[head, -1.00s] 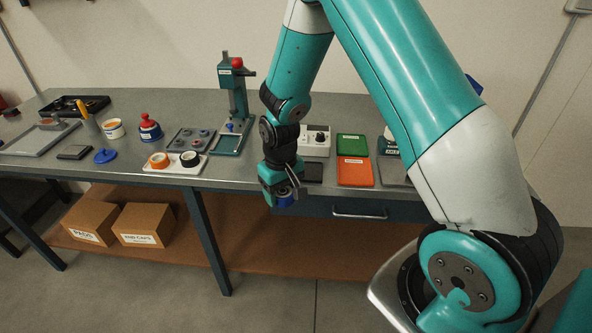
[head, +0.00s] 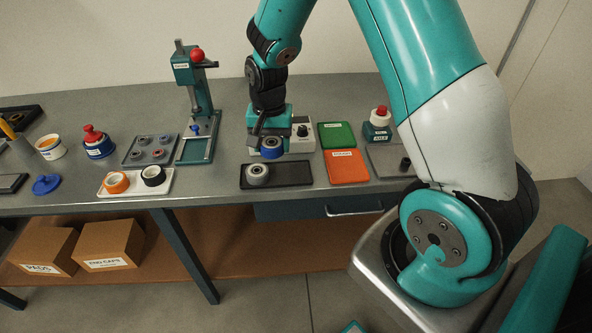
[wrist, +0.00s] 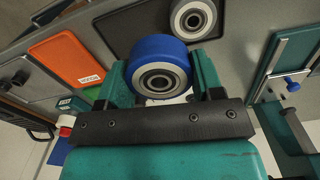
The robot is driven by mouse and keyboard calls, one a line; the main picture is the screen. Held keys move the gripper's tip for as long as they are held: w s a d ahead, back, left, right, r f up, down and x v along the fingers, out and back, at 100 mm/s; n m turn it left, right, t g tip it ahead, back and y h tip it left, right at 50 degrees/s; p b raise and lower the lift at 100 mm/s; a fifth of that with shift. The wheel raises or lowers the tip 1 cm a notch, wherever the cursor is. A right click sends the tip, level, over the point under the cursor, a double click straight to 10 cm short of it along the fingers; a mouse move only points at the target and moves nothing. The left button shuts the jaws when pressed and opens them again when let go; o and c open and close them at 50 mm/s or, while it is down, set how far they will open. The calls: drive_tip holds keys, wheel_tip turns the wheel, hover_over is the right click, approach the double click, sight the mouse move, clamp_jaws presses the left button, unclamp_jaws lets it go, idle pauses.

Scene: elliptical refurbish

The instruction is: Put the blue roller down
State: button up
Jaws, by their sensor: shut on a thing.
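My gripper (head: 271,146) is shut on the blue roller (head: 271,153) and holds it above the bench. In the wrist view the blue roller (wrist: 158,68) sits between the two teal fingers, its bearing face toward the camera. That grey-white roller also shows in the wrist view (wrist: 194,18), close to the blue one. The right part of the black tray is bare.
A green pad (head: 337,135) and an orange pad (head: 346,167) lie right of the black tray. A white tray (head: 134,190) with orange and black rings is to the left. A teal press (head: 196,105) stands behind left; a white control box (head: 302,137) stands behind the tray.

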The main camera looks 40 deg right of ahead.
drive_tip(key=d+r+m, duration=0.3)
drive_tip(key=r+m, duration=0.3)
drive_tip(key=m, duration=0.4)
wheel_tip(320, 180, up, 5)
drive_tip(key=m+b, duration=0.1)
drive_tip(key=m, duration=0.9)
hover_over(294, 171)
wheel_tip(294, 171, down, 19)
drive_tip(key=shift+f+p, duration=0.1)
drive_tip(key=shift+p, duration=1.15)
drive_tip(key=shift+f+b, duration=0.45)
drive_tip(key=shift+f, duration=0.05)
drive_tip(key=shift+f, duration=0.1)
drive_tip(key=shift+s, duration=0.1)
